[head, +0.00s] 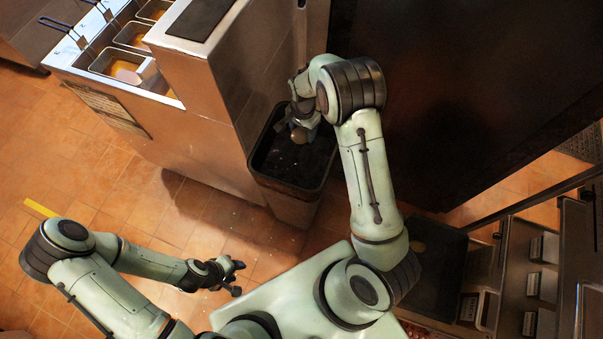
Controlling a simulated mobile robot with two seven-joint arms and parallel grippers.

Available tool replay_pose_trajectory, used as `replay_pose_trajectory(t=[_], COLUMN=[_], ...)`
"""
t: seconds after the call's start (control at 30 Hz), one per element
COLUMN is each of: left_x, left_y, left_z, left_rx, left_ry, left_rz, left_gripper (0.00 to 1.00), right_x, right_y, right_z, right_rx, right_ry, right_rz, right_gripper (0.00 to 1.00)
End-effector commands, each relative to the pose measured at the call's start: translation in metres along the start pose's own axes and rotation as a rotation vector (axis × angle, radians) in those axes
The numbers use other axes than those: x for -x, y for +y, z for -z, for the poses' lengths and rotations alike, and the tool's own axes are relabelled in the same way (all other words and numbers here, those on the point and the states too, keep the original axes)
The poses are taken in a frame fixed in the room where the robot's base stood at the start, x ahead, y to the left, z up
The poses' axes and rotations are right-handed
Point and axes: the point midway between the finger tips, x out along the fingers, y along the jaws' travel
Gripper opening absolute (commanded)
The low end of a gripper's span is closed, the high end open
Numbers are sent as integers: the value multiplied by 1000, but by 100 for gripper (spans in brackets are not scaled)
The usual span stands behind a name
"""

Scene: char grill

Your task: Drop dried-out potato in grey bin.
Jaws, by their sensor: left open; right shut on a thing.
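The grey bin (257,172) stands on the tiled floor beside the steel fryer unit, with a dark inside. My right gripper (300,128) is over the bin's opening, pointing down into it. It is shut on a small brownish thing, likely the potato (299,135), of which only a part shows. The fingers and wrist hide much of it. My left gripper (236,277) is open and empty, low over the floor at the front, well apart from the bin.
A fryer unit (190,75) with several wire baskets (122,66) stands at the upper left. A dark panel (440,90) rises right of the bin. A dark tray (437,262) and shelving with small containers (543,250) are at the lower right. Floor at left is clear.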

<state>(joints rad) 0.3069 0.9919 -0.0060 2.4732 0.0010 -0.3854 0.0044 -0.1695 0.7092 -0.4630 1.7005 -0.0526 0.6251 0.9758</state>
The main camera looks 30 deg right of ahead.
Motion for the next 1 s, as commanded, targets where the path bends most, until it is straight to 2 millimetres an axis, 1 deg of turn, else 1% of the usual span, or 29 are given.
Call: replay_pose_trajectory(t=[0.03,0.4,0.53,0.77,0.8,0.87,0.9,1.0], left_x=[-6,-27,-30,-29,-29,-29,-29,-29], left_y=[-4,-17,-18,-18,-18,-18,-18,-18], left_z=[-5,-20,-22,-21,-21,-21,-21,-21], left_rx=[3,9,10,10,10,10,10,10], left_ry=[-7,-26,-28,-27,-27,-26,-26,-26], left_rz=[3,9,10,9,9,9,9,9], left_gripper=[43,43,43,43,43,43,43,43], right_x=[-9,-51,-57,-56,-56,-56,-56,-56], right_y=[3,4,3,2,2,2,2,2], right_z=[-2,-2,-1,-1,-1,-1,-1,-1], right_rx=[1,4,4,4,4,4,4,4], right_ry=[-2,-3,-2,-1,-1,-1,-1,-1], right_rz=[-5,-5,-4,-2,-2,-2,-2,-2], right_gripper=[25,25,25,25,66,86,89,89])
